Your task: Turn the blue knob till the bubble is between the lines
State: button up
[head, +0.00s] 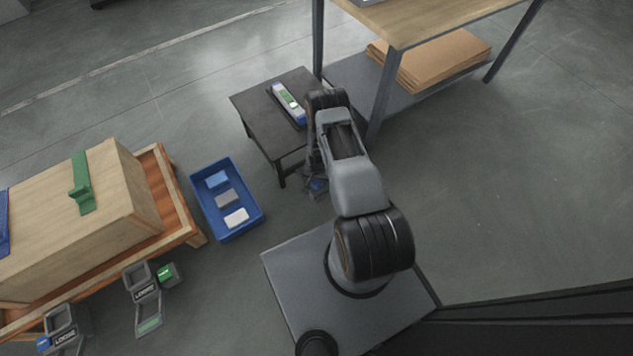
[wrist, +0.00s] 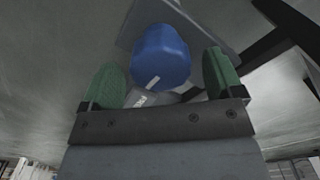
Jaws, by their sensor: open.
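The blue knob (wrist: 160,55) shows in the wrist view, with a white mark on its lower edge and a grey plate behind it. My gripper (wrist: 166,78) is open, with one green finger pad on each side of the knob. I cannot tell whether the pads touch it. In the head view my gripper (head: 316,184) is low beside the small black table (head: 262,108), partly hidden by my arm. A level (head: 288,103) with blue ends and a green vial lies on that table. The bubble and lines are too small to read.
A blue bin (head: 246,231) with three blocks stands on the floor left of my gripper. A wooden crate (head: 50,235) on a pallet is further left, with grey jacks (head: 148,308) in front. A workbench (head: 445,22) holding cardboard stands behind. Floor at right is clear.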

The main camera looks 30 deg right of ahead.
jog(key=shift+f, duration=0.6)
jog(key=c, duration=0.9)
